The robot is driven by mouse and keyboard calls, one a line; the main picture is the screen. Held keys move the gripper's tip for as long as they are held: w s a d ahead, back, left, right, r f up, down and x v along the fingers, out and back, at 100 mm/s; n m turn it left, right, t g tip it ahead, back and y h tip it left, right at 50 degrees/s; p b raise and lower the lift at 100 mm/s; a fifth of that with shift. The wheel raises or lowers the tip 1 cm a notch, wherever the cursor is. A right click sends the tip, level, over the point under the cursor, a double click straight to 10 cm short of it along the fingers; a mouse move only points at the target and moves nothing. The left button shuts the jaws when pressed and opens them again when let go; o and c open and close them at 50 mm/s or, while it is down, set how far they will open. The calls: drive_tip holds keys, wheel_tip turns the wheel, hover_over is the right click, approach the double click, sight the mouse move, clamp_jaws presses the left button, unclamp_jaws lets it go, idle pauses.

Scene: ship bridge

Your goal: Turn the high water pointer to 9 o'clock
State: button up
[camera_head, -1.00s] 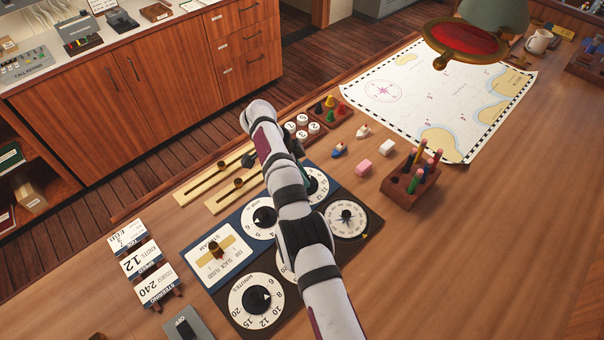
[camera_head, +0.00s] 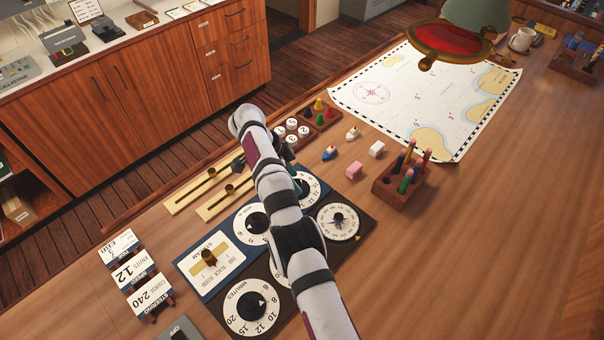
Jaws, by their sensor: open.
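A blue panel holds two white dials with black knobs. The left dial (camera_head: 253,224) shows most of its face, with its right edge close to my arm. The right dial (camera_head: 316,187) is partly covered by my arm, and its pointer is hidden. I cannot read which one is marked high water. My gripper (camera_head: 304,186) is mostly hidden behind my arm. A small teal and dark part of it shows at the left edge of the right dial. Whether it touches anything there is hidden.
A black panel in front carries a minutes dial (camera_head: 250,304), a compass-like dial (camera_head: 339,220) and a dial mostly under my arm. A stream slider (camera_head: 209,257) sits left. Brass-coloured slide tracks (camera_head: 200,190) lie behind. A pencil block (camera_head: 400,187) stands right.

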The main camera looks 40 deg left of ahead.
wheel_tip(320, 180, up, 4)
drive_tip(key=shift+r, duration=0.1)
drive_tip(key=w+d+r, duration=0.5)
drive_tip(key=d+r, duration=0.1)
drive_tip(key=d, duration=0.4)
drive_tip(key=shift+d+r, duration=0.25)
drive_tip(key=shift+d, duration=0.05)
drive_tip(key=s+a+r+n+g+y, duration=0.1)
drive_tip(key=s+a+r+n+y, duration=0.2)
drive_tip(key=n, duration=0.6)
drive_tip(key=s+a+n+y, duration=0.1)
drive_tip(key=s+n+y, duration=0.3)
drive_tip(key=n, duration=0.5)
drive_tip(key=x, duration=1)
drive_tip(key=s+x, duration=0.1)
drive_tip(key=x, duration=0.4)
drive_tip(key=shift+s+d+f, duration=0.1)
drive_tip(key=shift+d+f, duration=0.15)
drive_tip(key=shift+f, duration=0.05)
clamp_jaws()
